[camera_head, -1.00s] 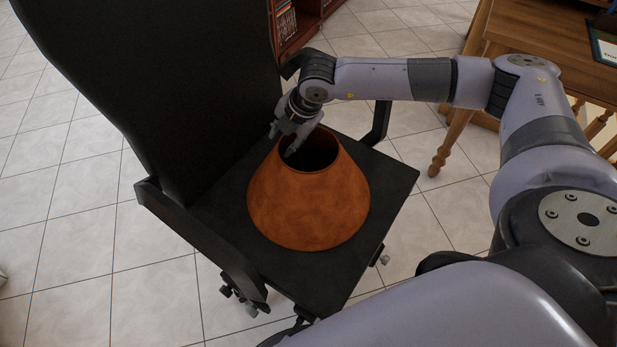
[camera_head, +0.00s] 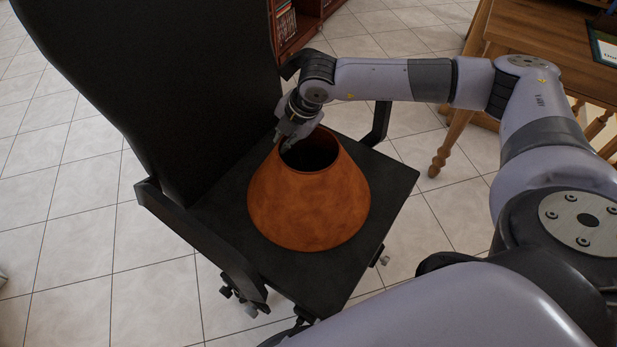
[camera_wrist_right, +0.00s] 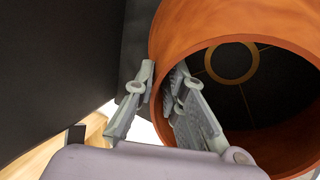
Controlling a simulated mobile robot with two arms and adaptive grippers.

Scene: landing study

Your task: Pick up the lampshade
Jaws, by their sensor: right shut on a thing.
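The orange-brown lampshade (camera_head: 308,207) stands upright on the black chair's seat, its narrow open top facing up. In the right wrist view the lampshade (camera_wrist_right: 185,32) fills the upper right, with a ring fitting inside it. My right gripper (camera_head: 286,146) is at the far left part of the top rim. In the wrist view my right gripper (camera_wrist_right: 160,95) has one finger outside the wall and one inside, shut on the rim. The lampshade appears to rest on the seat. My left gripper is not in view.
The black office chair (camera_head: 376,185) has a tall backrest at left and armrests on both sides of the seat. A wooden table (camera_head: 520,35) stands at the upper right. A bookshelf (camera_head: 300,30) is at the back. Tiled floor lies open at left.

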